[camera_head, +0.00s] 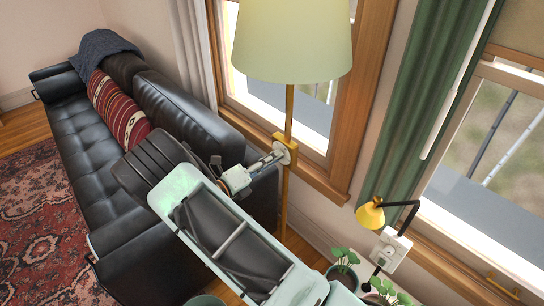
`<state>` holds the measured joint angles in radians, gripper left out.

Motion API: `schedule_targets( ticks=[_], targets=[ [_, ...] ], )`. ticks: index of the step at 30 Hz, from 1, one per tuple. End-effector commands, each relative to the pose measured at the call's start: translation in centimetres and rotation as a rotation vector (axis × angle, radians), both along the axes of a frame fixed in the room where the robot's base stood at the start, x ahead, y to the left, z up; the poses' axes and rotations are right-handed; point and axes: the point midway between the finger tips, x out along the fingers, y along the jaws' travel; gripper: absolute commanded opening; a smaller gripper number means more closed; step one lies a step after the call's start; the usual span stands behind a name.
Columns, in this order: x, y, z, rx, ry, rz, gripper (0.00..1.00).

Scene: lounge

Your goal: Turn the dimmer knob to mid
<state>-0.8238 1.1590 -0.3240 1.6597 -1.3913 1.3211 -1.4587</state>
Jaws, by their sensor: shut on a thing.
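A floor lamp with a pale green-cream shade (293,40) stands in front of the window on a thin brass pole (289,105). A yellow-brass block (291,140) sits on the pole and carries a pale round dimmer knob (286,153). My gripper (277,157) reaches in from the left, its fingers shut on the dimmer knob. The fingers hide part of the knob. I see no clear mark on it, so I cannot tell its setting.
A black leather sofa (190,105) with a red striped cushion (117,110) is at the left. A yellow desk lamp (371,214), a white box (393,247) and potted plants (342,270) are at the lower right. A green curtain (425,100) hangs between windows.

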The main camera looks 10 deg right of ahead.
Motion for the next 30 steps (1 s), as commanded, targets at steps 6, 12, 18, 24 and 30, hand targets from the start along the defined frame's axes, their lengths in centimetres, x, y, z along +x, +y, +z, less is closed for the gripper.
schedule_targets(
  ticks=[6, 12, 18, 24, 30],
  targets=[
    [0.00, 0.04, 0.09, -0.069, 0.099, 0.001, 0.00],
    [0.01, 0.06, 0.05, -0.104, 0.149, 0.001, 0.00],
    [0.01, 0.06, 0.02, -0.117, 0.168, 0.001, 0.00],
    [0.02, 0.06, 0.01, -0.118, 0.170, 0.001, 0.00],
    [0.02, 0.06, 0.01, -0.118, 0.169, 0.001, 0.28]
  ],
)
